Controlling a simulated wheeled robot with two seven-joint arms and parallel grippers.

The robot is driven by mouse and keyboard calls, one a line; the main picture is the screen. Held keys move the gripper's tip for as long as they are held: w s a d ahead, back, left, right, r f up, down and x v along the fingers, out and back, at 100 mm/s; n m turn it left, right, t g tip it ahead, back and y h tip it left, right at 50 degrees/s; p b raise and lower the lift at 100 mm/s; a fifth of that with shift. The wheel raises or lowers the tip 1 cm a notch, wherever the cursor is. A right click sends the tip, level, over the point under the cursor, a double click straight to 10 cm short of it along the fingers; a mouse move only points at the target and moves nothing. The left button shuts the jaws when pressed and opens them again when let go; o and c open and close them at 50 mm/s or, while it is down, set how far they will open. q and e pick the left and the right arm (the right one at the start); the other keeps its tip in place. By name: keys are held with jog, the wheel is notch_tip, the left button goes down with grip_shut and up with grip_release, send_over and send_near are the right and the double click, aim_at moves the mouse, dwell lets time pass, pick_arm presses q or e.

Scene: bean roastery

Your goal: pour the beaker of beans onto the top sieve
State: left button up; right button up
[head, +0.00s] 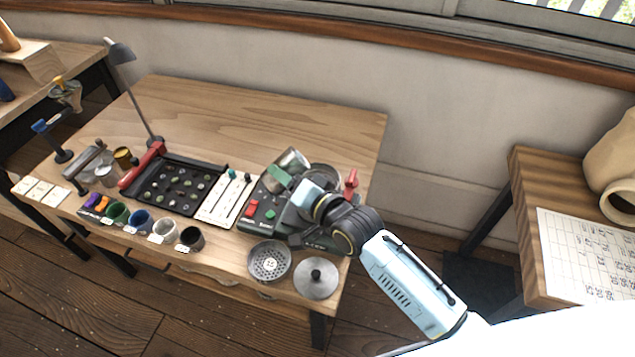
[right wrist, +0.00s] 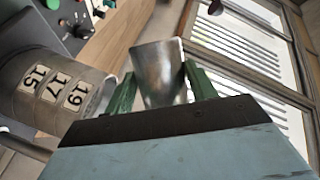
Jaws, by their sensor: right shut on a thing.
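My right gripper (head: 288,171) is shut on a shiny clear or metallic beaker (head: 294,158), which looks tilted and is held above the back of the dark green machine. In the right wrist view the beaker (right wrist: 158,72) sits between the two green fingers (right wrist: 160,90). Whether beans are inside cannot be seen. The round sieve stack (head: 328,171) stands just right of the beaker, partly hidden by my gripper. In the right wrist view the stack (right wrist: 50,88) carries labels 15, 17 and 19 and lies left of the beaker, apart from it. My left gripper is not in view.
A perforated sieve disc (head: 269,262) and a knobbed lid (head: 317,278) lie at the table's front right. A black tray of beans (head: 178,184), several coloured cups (head: 140,219) and a lamp (head: 121,54) stand to the left. The back of the table is clear.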

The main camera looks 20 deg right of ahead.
aim_at(303, 174)
jog(key=shift+d+f+m+y+b, duration=0.15)
jog(key=shift+f+m+y+b, duration=0.35)
jog(key=shift+b, duration=0.7)
jog(key=shift+r+m+b, duration=0.4)
jog(key=shift+r+m, duration=0.1)
jog(key=shift+m, duration=0.1)
jog(key=shift+r+t, duration=0.1)
jog(key=shift+t, duration=0.2)
jog(key=shift+w+d+f+m+b, duration=0.15)
jog(key=shift+d+m+b, duration=0.25)
jog(key=shift+b, duration=0.6)
jog(key=shift+w+d+f+m+b, duration=0.1)
jog(key=shift+d+f+m+b, duration=0.3)
jog(key=shift+b, duration=0.6)
jog(key=shift+r, duration=0.2)
jog(key=shift+d+r+m+t+y+p, duration=0.1)
jog(key=shift+r+m+t+y+p, duration=0.25)
jog(key=shift+m, duration=0.55)
jog(key=shift+d+r+m, duration=0.3)
jog(key=shift+r+m, duration=0.05)
jog(key=shift+m, duration=0.55)
jog(key=shift+d+f+m+t+b, duration=0.2)
jog(key=shift+f+m+t+b, duration=0.2)
jog(key=shift+m, duration=0.2)
jog(key=shift+w+d+f+m+y+b, duration=0.1)
jog(key=shift+m+y+b, duration=0.15)
jog(key=shift+m+b, duration=0.05)
